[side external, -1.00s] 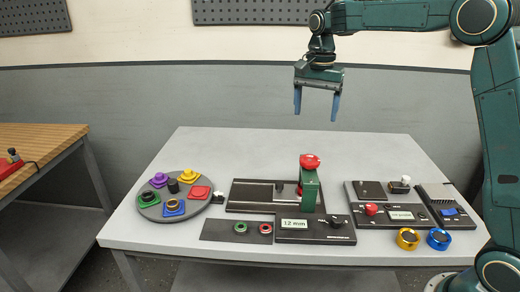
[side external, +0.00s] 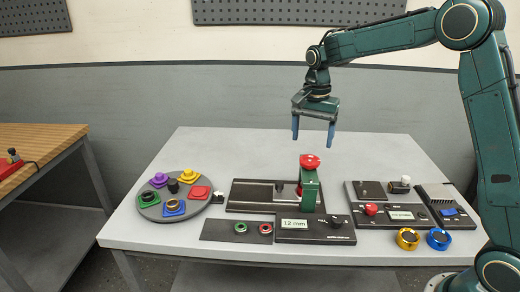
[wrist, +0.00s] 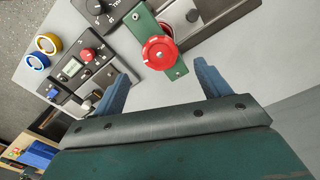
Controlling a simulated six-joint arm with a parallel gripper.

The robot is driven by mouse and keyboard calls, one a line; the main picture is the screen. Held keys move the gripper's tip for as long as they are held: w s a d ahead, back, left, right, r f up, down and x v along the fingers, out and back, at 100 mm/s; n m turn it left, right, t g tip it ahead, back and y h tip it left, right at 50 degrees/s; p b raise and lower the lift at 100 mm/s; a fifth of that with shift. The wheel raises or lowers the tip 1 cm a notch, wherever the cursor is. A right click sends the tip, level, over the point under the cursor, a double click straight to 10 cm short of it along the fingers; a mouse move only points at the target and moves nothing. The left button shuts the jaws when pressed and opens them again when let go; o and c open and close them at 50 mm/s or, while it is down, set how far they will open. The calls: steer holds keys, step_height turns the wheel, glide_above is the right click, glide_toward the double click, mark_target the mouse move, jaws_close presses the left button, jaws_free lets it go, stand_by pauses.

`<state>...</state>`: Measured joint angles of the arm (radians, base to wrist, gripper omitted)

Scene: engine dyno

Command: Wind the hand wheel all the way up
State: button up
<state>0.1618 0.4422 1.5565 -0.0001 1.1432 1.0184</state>
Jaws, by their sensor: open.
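The red hand wheel (side external: 310,161) sits on top of a green upright housing (side external: 309,190) on a dark base plate near the middle of the table. My gripper (side external: 313,142) is open and empty, pointing down above the wheel and apart from it.
A round grey tray (side external: 151,212) with several coloured pieces stands at the left. A yellow ring (side external: 408,239) and a blue ring (side external: 439,239) lie at the front right. The table's back is clear.

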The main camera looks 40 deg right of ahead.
mark_target(310, 159)
steer(key=shift+f, duration=3.15)
steer(key=c, duration=1)
